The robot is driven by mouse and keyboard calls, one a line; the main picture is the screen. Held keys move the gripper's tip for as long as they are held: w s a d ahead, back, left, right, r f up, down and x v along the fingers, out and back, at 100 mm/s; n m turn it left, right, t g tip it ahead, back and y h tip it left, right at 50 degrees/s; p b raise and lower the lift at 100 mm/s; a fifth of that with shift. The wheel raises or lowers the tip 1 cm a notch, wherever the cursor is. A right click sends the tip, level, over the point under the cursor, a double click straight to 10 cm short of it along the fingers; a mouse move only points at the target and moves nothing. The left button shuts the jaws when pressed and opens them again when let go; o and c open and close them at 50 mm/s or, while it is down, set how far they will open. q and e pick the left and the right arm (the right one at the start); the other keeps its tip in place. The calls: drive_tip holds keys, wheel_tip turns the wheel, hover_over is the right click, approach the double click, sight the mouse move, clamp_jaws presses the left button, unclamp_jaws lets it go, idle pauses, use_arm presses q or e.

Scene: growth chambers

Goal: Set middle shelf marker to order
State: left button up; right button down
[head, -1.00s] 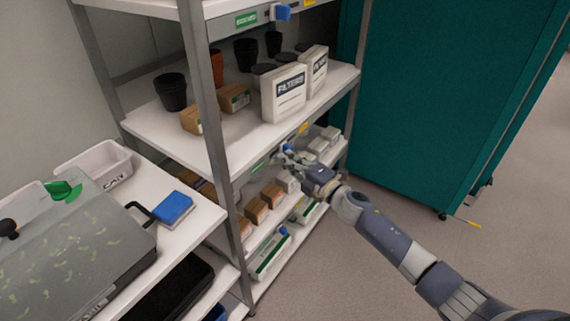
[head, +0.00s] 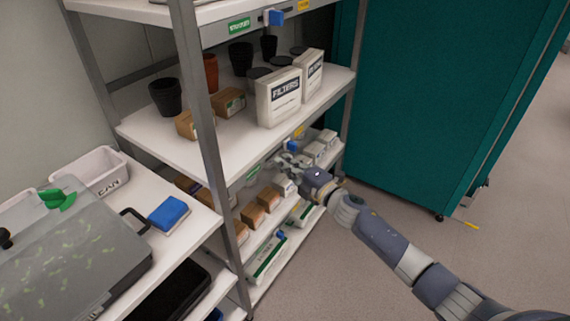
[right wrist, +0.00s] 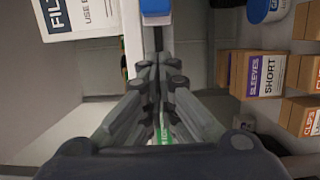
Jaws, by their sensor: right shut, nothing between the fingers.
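The middle shelf marker is a blue block (head: 291,145) on the front edge of the middle shelf (head: 245,160). It sits close to a yellow label (head: 298,131) and away from a green label (head: 252,173) on the same edge. My right gripper (head: 280,161) is shut and empty at that edge, between the green label and the marker. In the right wrist view, its closed fingers (right wrist: 159,64) point along the edge strip, with the blue marker (right wrist: 156,10) just beyond the tips. I cannot tell whether they touch. My left gripper is not in view.
Filter boxes (head: 278,97), brown cartons (head: 229,101) and dark pots (head: 165,96) stand on the middle shelf. The top shelf has its own blue marker (head: 276,17). Small boxes (head: 253,215) fill the shelf below. A teal partition (head: 430,100) stands to the right.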

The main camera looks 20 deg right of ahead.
use_arm(q)
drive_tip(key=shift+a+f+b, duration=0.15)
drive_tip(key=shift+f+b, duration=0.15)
drive_tip(key=shift+b, duration=0.1)
use_arm(e)
drive_tip(key=v, duration=1)
drive_tip(key=shift+a, duration=0.2)
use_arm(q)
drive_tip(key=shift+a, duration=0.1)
use_arm(e)
drive_tip(key=shift+s+f, duration=0.1)
